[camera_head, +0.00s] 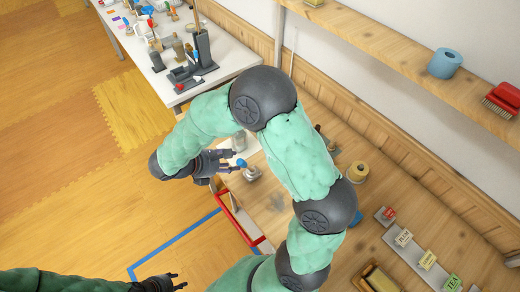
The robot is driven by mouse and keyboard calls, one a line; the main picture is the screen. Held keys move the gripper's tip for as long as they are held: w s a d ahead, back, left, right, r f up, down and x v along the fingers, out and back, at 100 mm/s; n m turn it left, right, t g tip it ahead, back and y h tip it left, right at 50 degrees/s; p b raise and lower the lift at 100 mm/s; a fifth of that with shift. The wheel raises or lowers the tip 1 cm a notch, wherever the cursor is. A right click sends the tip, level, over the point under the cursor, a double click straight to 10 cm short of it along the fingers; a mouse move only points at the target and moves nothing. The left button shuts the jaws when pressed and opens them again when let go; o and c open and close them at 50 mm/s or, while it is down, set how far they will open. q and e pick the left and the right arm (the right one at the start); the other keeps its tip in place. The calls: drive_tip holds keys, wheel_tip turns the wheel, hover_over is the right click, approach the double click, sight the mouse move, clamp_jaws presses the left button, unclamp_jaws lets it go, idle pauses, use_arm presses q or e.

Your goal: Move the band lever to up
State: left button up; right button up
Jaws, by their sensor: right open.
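My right gripper (233,161) is open at the near-left end of the wooden bench. Its fingers are next to a small grey fitting (251,174) with a blue top (241,163); I cannot tell whether they touch it. A grey-white jar-like piece (239,141) stands just behind the fingers. No band lever can be made out for sure at this size, so its position cannot be told. My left gripper (180,281) is low at the bottom left, over the floor, with its fingertips apart and nothing between them.
My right arm hides much of the wooden bench (268,215). A yellow spool (357,172) and labelled blocks (427,259) stand to the right. A white table (226,62) with several items lies behind. A shelf (410,60) runs along the wall.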

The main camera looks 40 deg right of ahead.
sight(239, 162)
drive_tip(key=shift+b+x, duration=1.3)
drive_tip(key=shift+x, duration=0.6)
drive_tip(key=shift+r, duration=0.1)
drive_tip(key=shift+d+f, duration=0.2)
